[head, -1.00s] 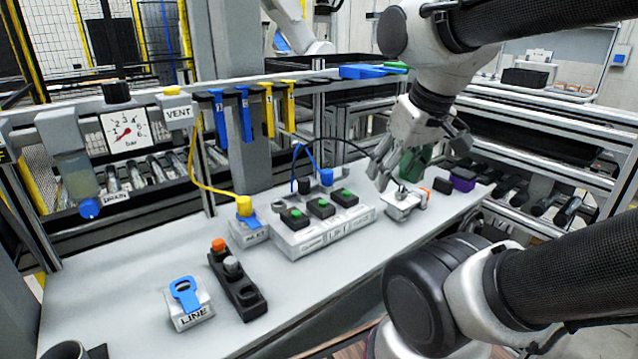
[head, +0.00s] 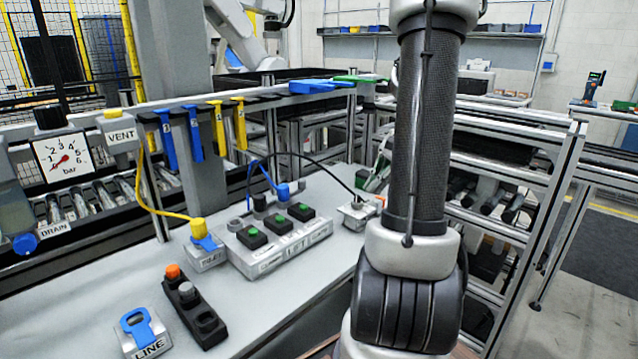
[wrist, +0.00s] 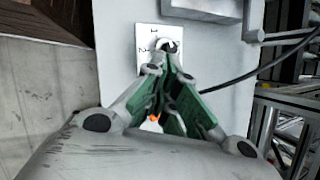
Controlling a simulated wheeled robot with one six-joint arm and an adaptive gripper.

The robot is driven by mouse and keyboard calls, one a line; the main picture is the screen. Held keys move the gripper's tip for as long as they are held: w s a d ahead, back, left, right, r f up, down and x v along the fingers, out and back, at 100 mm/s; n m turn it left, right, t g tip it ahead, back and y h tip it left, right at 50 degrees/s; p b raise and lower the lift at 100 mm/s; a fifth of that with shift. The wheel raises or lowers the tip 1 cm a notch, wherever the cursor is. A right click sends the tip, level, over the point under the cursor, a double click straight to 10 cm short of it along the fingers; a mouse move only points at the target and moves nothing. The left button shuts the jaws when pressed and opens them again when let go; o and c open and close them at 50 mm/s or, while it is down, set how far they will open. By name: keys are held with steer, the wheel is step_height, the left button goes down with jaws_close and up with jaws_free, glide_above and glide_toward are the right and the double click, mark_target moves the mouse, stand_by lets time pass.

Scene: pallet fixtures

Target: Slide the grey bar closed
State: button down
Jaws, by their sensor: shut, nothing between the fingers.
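My gripper (wrist: 172,70) is shut with nothing between its green-lined fingers, which meet at the tips. The tips are at the black round knob with a pale ring (wrist: 166,46) on a white plate marked 1 and 2 (wrist: 145,40). I cannot tell whether they touch it. The fingers cover the plate's lower part. I cannot clearly pick out the grey bar in either view.
A silver button box with green buttons (head: 262,264) stands mid-bench. A black block with an orange button (head: 196,306) and a LINE box with a blue tab (head: 144,331) stand in front. A black cable (wrist: 240,80) runs right of the plate.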

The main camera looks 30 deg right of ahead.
steer(key=w+d+m, duration=0.1)
steer(key=w+d+m+t, duration=0.1)
steer(key=w+m, duration=0.1)
steer(key=shift+w+f+y, duration=0.15)
steer(key=shift+f+y, duration=0.05)
steer(key=shift+y, duration=0.2)
steer(key=w+r+m+t, duration=0.2)
steer(key=w+r+m, duration=0.1)
steer(key=w+m, duration=0.1)
steer(key=shift+w+a+r+m+y, duration=0.35)
steer(key=shift+w+m+y, duration=0.05)
steer(key=shift+m, duration=0.2)
steer(key=shift+a, duration=0.1)
steer(key=x, duration=1)
steer(key=shift+w, duration=0.1)
steer(key=shift+w+a, duration=0.85)
steer(key=shift+a, duration=0.1)
steer(key=shift+w+a, duration=0.45)
steer(key=shift+w, duration=0.05)
steer(key=shift+a, duration=0.15)
